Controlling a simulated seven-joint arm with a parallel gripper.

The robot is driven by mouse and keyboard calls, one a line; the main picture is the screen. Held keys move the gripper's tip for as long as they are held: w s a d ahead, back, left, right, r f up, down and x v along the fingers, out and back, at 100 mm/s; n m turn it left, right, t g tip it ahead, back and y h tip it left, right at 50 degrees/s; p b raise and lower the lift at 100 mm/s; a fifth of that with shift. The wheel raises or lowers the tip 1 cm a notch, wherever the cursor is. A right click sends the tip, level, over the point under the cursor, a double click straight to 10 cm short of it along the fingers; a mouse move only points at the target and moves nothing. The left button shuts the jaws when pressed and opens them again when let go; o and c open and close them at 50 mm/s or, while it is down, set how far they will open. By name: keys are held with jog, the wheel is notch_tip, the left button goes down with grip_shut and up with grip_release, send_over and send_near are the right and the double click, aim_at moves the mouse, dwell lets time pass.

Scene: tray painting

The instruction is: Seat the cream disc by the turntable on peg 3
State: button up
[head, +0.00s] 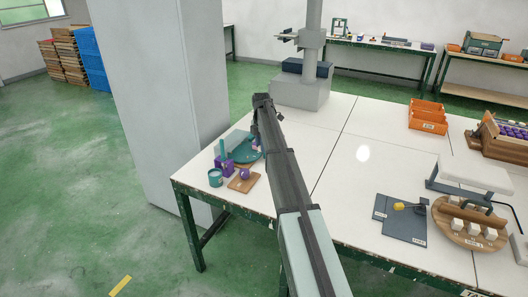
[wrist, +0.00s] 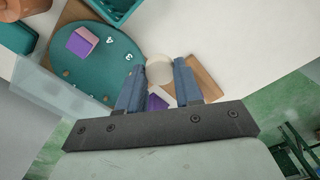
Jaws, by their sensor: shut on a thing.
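The cream disc (wrist: 159,70) is between the fingertips of my gripper (wrist: 159,66), which is shut on it, in the wrist view. The teal turntable (wrist: 118,72) is just left of the disc there. White numerals 4 and 3 show on it, the 3 nearest my left finger. Small brown pegs show near its lower edge; I cannot tell which is peg 3. A purple block with a pink top (wrist: 82,42) sits on the turntable. In the head view the turntable (head: 246,156) is partly behind my arm, and the disc and fingertips are hidden.
A wooden board (head: 241,185) with a purple ball (head: 244,174), a teal cup (head: 215,178) and a purple block (head: 227,167) stand close to the turntable. A translucent panel (wrist: 45,88) borders it in the wrist view. The table right of my arm is clear near the middle.

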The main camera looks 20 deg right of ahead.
jog(key=w+a, duration=0.5)
jog(key=shift+a+f, duration=0.15)
jog(key=shift+f, duration=2.5)
jog(key=shift+f, duration=0.55)
jog(key=o, duration=1.6)
jog(key=shift+r, duration=3)
jog(key=shift+r, duration=0.1)
